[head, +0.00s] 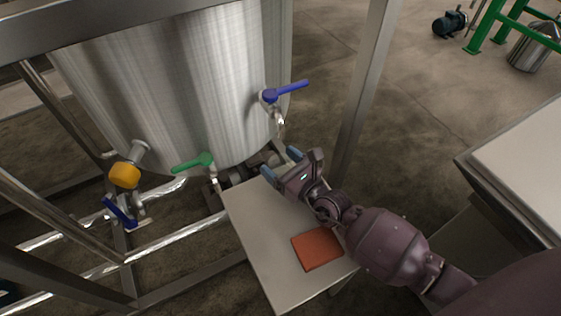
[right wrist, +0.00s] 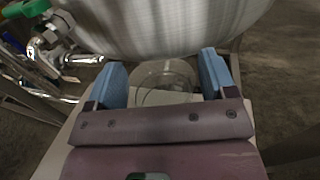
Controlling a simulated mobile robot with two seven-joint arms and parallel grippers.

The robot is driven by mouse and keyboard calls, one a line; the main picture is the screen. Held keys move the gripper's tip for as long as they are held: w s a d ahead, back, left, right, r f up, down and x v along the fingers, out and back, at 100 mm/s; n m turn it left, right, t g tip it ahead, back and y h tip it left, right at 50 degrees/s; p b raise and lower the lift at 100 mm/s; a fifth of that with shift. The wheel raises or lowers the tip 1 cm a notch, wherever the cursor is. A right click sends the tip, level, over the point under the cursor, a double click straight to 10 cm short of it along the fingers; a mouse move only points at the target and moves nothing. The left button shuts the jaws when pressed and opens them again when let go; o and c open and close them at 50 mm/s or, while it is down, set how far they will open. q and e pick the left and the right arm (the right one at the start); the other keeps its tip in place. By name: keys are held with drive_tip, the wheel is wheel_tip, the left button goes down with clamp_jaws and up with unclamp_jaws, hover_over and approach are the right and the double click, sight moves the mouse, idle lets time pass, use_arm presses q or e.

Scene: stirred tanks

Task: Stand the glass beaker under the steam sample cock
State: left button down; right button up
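The clear glass beaker (right wrist: 166,84) shows in the right wrist view, between the two blue-padded fingers of my right gripper (right wrist: 163,82). The fingers are spread about as wide as the beaker; whether they touch the glass I cannot tell. In the head view my right gripper (head: 280,161) is over the far end of a small pale table, and the beaker cannot be made out. The steel tank carries a blue-handled cock (head: 270,97), a green-handled cock (head: 205,160) and a lower blue-handled valve (head: 121,211). Which is the steam sample cock I cannot tell. My left gripper is out of view.
The small pale table (head: 255,240) has an orange-red square mat (head: 317,249) near its front. A steel post (head: 362,90) stands right of the tank (head: 180,80). A yellow-capped fitting (head: 124,175) and pipes are at left. A grey-white bench (head: 520,160) is at right.

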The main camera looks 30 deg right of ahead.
drive_tip(key=shift+r, duration=0.2)
drive_tip(key=shift+s, duration=0.15)
use_arm(q)
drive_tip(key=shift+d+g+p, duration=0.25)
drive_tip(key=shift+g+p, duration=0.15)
drive_tip(key=shift+p, duration=0.45)
use_arm(e)
drive_tip(key=v, duration=1.1)
drive_tip(key=shift+s+d, duration=0.15)
drive_tip(key=shift+s, duration=0.2)
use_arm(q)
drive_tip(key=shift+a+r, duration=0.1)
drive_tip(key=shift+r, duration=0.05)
